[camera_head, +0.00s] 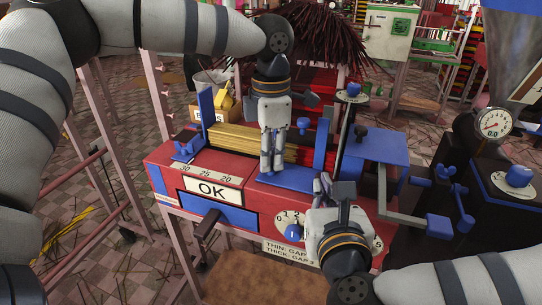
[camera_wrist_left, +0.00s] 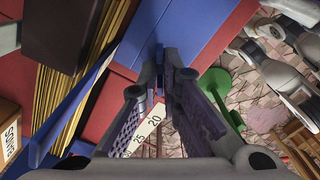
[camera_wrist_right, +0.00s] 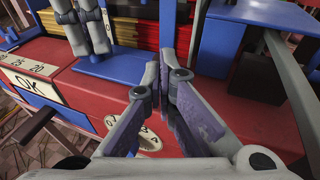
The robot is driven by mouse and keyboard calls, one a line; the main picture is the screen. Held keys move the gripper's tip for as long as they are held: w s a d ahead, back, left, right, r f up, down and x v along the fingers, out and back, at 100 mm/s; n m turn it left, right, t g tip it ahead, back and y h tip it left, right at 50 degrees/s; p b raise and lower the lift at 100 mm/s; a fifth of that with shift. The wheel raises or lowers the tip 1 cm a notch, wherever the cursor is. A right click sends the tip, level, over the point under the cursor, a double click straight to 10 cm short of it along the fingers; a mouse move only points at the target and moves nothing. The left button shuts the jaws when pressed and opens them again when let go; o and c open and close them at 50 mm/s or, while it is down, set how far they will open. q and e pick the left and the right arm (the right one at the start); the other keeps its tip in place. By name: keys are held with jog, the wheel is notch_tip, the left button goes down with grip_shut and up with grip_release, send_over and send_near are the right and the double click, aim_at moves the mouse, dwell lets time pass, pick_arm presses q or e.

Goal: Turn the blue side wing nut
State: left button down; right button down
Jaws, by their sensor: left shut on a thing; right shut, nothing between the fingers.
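I cannot tell which is the side wing nut. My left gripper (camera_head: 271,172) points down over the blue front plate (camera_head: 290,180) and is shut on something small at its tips. The left wrist view shows its fingertips (camera_wrist_left: 165,55) against blue; the held piece is mostly hidden. My right gripper (camera_head: 324,186) is shut and empty, before the red front; its fingertips show in the right wrist view (camera_wrist_right: 161,76).
Yellow incense sticks (camera_head: 240,140) lie behind the left gripper.

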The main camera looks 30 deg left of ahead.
pick_arm(q)
jog(key=shift+m, duration=1.9)
jog(key=c, duration=1.8)
grip_release()
notch_tip(320, 180, up, 12)
